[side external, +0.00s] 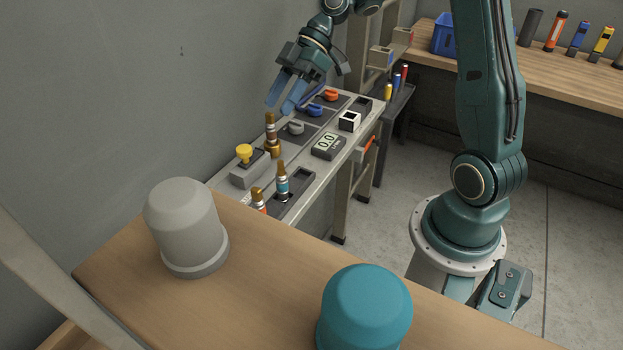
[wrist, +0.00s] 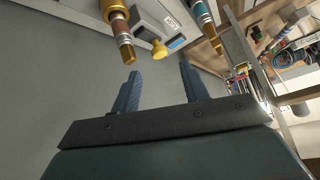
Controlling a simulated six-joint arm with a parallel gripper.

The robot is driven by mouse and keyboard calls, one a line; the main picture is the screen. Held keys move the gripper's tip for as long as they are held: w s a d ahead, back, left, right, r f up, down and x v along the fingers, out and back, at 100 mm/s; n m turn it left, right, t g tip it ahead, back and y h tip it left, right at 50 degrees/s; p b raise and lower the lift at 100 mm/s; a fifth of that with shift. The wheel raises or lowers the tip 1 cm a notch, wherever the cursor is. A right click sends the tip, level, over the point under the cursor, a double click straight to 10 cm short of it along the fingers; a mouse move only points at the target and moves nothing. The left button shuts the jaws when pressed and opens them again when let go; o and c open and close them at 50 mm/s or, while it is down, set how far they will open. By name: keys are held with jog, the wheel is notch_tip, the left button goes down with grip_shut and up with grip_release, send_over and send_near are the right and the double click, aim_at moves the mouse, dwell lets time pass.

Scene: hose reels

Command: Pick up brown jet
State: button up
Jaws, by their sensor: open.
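The brown jet (side external: 270,132), a slim upright nozzle with a brown band and brass tip, stands in a brass fitting on the narrow grey bench. In the wrist view the brown jet (wrist: 121,32) lies beyond my fingertips, nearer the left finger, and not between the fingers. My gripper (side external: 278,108) is open and empty, its blue fingers angled down just above the jet's tip. The open fingers also show in the wrist view (wrist: 160,70). A teal-banded jet (side external: 282,184) and an orange-banded jet (side external: 259,202) stand in a dark rack nearer the camera.
A yellow knob (side external: 244,152) on a grey box stands close left of the brown jet. Grey, blue and orange valve handles (side external: 313,110), a digital display (side external: 328,146) and a small white-and-black block (side external: 349,121) sit along the bench. The grey wall runs close behind.

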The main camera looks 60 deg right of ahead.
aim_at(274, 122)
jog(key=d+f+y, duration=0.1)
jog(key=w+d+f+n+y, duration=0.1)
jog(key=d, duration=0.1)
jog(key=d+f+n+y, duration=0.1)
jog(key=f, duration=0.1)
jog(key=shift+w+d+t+y, duration=0.3)
jog(key=shift+d, duration=0.05)
jog(key=shift+n+y, duration=0.4)
jog(key=shift+d+f+x, duration=0.1)
jog(key=shift+f+x, duration=0.05)
jog(key=shift+x, duration=1)
jog(key=shift+d+f+x, duration=0.1)
jog(key=shift+f+x, duration=0.1)
jog(key=shift+x, duration=0.95)
jog(key=shift+d+f+x, duration=0.1)
jog(key=shift+f+x, duration=0.05)
jog(key=shift+x, duration=0.95)
jog(key=shift+w, duration=0.2)
grip_shut()
